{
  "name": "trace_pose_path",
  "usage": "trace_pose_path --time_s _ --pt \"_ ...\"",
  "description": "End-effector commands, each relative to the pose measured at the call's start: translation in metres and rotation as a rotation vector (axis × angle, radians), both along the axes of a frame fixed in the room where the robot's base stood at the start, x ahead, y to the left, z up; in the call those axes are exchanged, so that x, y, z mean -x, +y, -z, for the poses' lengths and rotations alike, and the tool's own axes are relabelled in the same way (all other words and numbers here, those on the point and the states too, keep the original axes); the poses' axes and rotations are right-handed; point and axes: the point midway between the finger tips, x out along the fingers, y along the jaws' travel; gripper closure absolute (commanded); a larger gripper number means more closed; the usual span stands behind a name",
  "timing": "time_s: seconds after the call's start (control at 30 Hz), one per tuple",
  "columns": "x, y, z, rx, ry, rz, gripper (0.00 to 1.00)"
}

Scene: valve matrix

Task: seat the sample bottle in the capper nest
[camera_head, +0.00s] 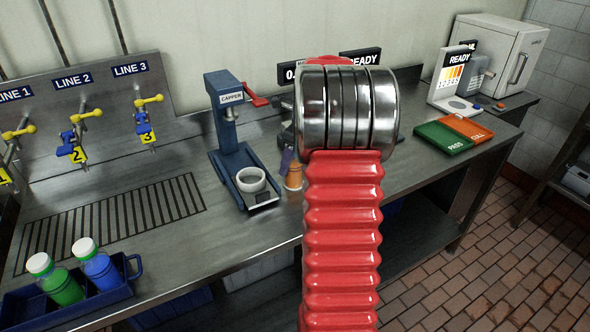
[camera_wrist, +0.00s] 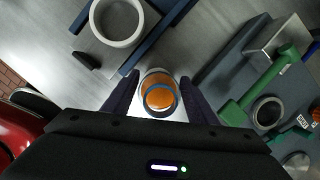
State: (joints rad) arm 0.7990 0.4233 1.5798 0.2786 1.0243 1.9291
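The sample bottle (camera_head: 293,177), with orange contents, stands upright just right of the capper base. In the wrist view the bottle (camera_wrist: 160,93) sits between my two dark fingers, which meet its sides; my gripper (camera_wrist: 160,100) looks shut on it. The blue capper (camera_head: 232,130) has a red lever. Its nest, a white ring (camera_head: 251,180), looks empty and lies left of the bottle. In the wrist view the nest (camera_wrist: 117,22) is above and left of the bottle, apart from it. In the head view my arm hides most of my gripper.
A blue rack (camera_head: 128,276) holds green and blue bottles at the lower left. In the wrist view, a green-handled device (camera_wrist: 262,84) is to the right. Green (camera_head: 443,138) and orange (camera_head: 468,127) trays lie at the right. The drain grille (camera_head: 125,215) is clear.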

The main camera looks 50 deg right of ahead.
Motion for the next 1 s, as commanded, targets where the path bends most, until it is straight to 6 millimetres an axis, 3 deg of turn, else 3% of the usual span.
trace_pose_path --time_s 0.53,0.77,1.0 --pt "0.0 0.0 0.0 0.001 0.0 0.0 0.87" --pt "0.0 0.0 -0.002 0.001 -0.001 0.0 0.88" --pt "-0.001 -0.001 -0.025 0.002 -0.003 0.0 0.88"
